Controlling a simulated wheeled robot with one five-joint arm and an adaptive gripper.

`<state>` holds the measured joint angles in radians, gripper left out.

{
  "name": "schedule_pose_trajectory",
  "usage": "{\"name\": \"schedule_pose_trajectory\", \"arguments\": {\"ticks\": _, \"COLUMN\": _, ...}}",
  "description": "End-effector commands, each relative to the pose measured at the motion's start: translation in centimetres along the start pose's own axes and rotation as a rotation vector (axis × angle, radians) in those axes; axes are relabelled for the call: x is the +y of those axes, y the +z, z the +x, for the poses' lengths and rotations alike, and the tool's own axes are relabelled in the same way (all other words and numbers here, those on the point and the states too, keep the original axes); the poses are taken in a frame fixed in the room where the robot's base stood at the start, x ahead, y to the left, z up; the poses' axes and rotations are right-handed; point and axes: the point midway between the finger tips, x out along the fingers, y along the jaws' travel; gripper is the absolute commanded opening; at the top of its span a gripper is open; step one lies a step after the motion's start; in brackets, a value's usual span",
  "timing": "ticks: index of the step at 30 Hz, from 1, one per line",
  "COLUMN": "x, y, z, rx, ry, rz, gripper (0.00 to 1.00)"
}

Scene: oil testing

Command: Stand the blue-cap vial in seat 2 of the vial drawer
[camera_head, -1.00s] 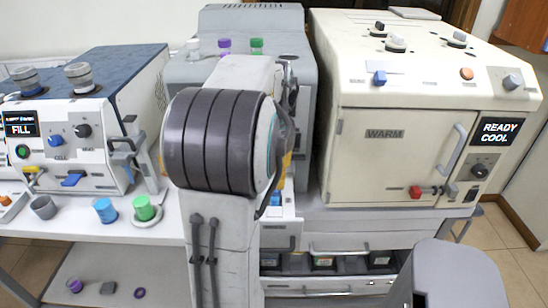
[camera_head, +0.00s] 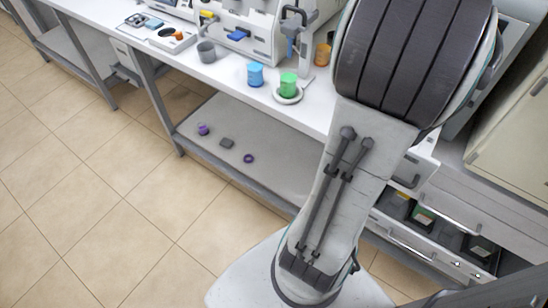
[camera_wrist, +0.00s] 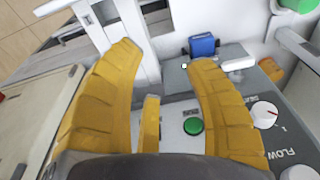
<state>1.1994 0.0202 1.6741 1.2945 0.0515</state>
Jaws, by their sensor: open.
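My gripper (camera_wrist: 165,55) is open in the wrist view, with its yellow fingers spread apart and nothing seen between their tips. A small blue block-like part (camera_wrist: 203,46) lies just beyond the right fingertip; I cannot tell whether it is a vial cap. No vial with a blue cap is clearly recognizable. In the head view an open drawer (camera_head: 403,238) at the lower right holds several dark boxes; I cannot tell whether it is the vial drawer, and no numbered seats show. My arm hides part of the bench, and my gripper is outside the head view.
A blue cup (camera_head: 255,74), a green cup (camera_head: 289,87) on a white dish and a grey cup (camera_head: 206,52) stand on the white bench. Purple items (camera_head: 203,129) lie on the shelf below. A green button (camera_wrist: 193,126) is near my gripper. Tiled floor at left is clear.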

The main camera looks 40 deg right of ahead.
Motion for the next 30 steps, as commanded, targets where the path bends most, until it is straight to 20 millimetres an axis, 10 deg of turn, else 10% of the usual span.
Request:
{"name": "schedule_pose_trajectory", "arguments": {"ticks": 6, "x": -9.6, "y": 7.2, "z": 0.3, "rx": 0.04, "ry": -0.061, "rz": -0.354, "gripper": 0.48}}
{"name": "schedule_pose_trajectory", "arguments": {"ticks": 12, "x": -14.5, "y": 15.3, "z": 1.2, "rx": 0.075, "ry": -0.128, "rz": -0.667, "gripper": 0.48}}
{"name": "schedule_pose_trajectory", "arguments": {"ticks": 21, "x": -15.8, "y": 25.4, "z": 3.2, "rx": 0.113, "ry": -0.225, "rz": -1.045, "gripper": 0.48}}
{"name": "schedule_pose_trajectory", "arguments": {"ticks": 30, "x": -15.1, "y": 29.4, "z": 4.4, "rx": 0.128, "ry": -0.273, "rz": -1.211, "gripper": 0.48}}
